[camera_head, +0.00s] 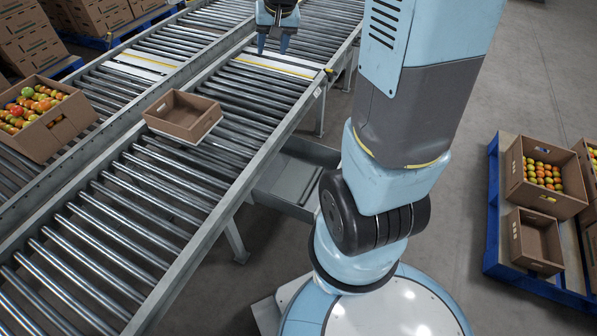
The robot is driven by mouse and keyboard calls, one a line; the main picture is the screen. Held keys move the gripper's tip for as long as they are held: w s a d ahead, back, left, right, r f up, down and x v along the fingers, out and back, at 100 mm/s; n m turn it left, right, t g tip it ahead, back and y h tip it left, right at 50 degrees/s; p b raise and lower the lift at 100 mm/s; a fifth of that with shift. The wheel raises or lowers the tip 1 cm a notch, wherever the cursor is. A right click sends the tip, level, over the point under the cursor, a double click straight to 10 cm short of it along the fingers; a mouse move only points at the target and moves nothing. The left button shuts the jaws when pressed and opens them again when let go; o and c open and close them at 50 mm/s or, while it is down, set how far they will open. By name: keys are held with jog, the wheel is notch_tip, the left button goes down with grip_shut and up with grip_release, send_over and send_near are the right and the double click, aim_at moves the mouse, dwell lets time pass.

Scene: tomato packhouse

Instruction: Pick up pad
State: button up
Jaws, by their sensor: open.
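My gripper (273,46) is at the top middle of the view, pointing down with its two dark blue fingers apart and nothing visible between them. It is over the far end of the nearer roller conveyor (190,215), just beyond a white plate with a yellow stripe (270,68). I cannot make out a separate pad for certain. A small empty brown carton (184,122) sits nearer on the same conveyor, with a thin white edge (208,134) showing under it. The carton is apart from my gripper.
A carton of tomatoes (54,130) stands at left on the parallel conveyor. A blue pallet (495,205) at right bears cartons, one with tomatoes (545,205) and one apparently empty (535,250). Stacked cartons (30,40) stand at top left. The nearer rollers are clear.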

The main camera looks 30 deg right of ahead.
jog(key=w+d+f+m, duration=0.1)
jog(key=w+d+f, duration=0.1)
jog(key=w+f, duration=0.3)
jog(key=w+d+f+m, duration=0.1)
jog(key=w+d+f, duration=0.1)
jog(key=f, duration=0.6)
jog(key=m+g+h, duration=0.2)
jog(key=m+g, duration=0.2)
jog(key=m, duration=0.1)
send_over(311, 184)
notch_tip(311, 184, down, 51)
jog(key=shift+d+f, duration=0.1)
jog(key=shift+f, duration=0.1)
notch_tip(311, 184, down, 4)
jog(key=shift+f, duration=0.65)
